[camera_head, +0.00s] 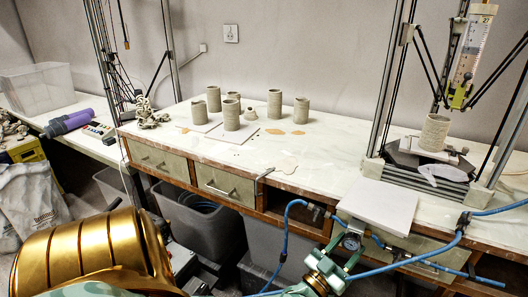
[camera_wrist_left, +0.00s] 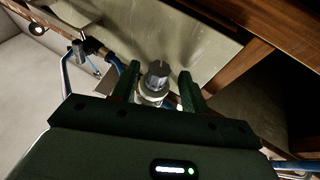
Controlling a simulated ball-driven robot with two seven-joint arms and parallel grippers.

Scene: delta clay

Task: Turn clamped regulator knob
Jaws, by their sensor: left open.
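The regulator knob (camera_wrist_left: 158,72) is a grey, ridged cylinder on a pale round collar in the left wrist view. My left gripper (camera_wrist_left: 159,78) is open, with one dark green finger on each side of the knob. Small gaps seem to show between fingers and knob; contact cannot be told. In the head view, the regulator's round gauge (camera_head: 351,242) shows at the bench's front edge beside my green left gripper (camera_head: 330,262). The knob itself cannot be made out there. My right gripper is not in view.
Blue hoses (camera_head: 292,232) run along the bench front near the regulator. A pale board (camera_head: 378,204) lies at the bench edge just above it. Clay cylinders (camera_head: 274,104) stand further back. A printer frame with a clay cylinder (camera_head: 434,132) stands at the right.

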